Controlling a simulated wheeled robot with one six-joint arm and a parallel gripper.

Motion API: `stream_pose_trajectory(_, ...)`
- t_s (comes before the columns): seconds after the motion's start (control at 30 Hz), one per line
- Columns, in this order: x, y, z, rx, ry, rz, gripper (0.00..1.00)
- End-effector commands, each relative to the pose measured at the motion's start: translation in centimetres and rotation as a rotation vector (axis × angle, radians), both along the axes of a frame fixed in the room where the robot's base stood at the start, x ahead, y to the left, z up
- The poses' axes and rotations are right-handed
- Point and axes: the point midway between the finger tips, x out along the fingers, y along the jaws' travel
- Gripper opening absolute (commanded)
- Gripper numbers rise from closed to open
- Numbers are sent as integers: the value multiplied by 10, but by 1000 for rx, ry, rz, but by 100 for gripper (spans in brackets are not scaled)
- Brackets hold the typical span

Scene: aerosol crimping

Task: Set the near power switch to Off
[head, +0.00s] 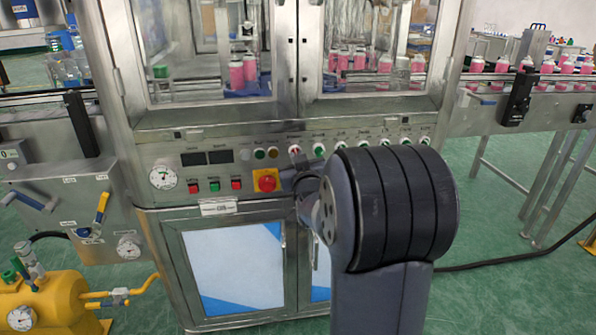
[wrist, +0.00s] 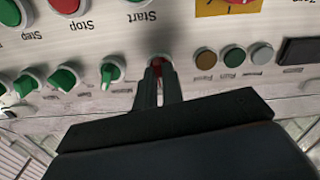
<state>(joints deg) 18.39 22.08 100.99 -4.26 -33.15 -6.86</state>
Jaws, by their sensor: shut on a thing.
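The power switch is a small red-handled rotary knob (head: 294,150) on the front panel of the machine, just right of three small round lamps. In the wrist view, which shows the panel upside down, its red handle (wrist: 157,63) sits between my fingertips. My gripper (wrist: 158,78) is shut on this knob, one finger on each side. The fingers cover much of the handle, so I cannot tell which way it points. In the head view my arm hides most of the gripper.
A row of green-handled knobs (head: 319,149) continues to the right of the switch. A red emergency stop on a yellow plate (head: 265,180) is close below left. Three lamps (wrist: 233,57) and Start and Stop buttons (wrist: 137,2) are near the gripper. Glass doors stand above the panel.

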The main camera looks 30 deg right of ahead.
Motion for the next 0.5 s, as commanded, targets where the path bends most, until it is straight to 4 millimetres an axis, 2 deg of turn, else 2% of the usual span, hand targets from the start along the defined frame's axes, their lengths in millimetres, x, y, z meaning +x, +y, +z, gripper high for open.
stream_pose_trajectory(0.2, 0, 0, -3, -160, 43, 0, 0)
stream_pose_trajectory(0.5, 0, 0, -1, -299, 84, 0, 0)
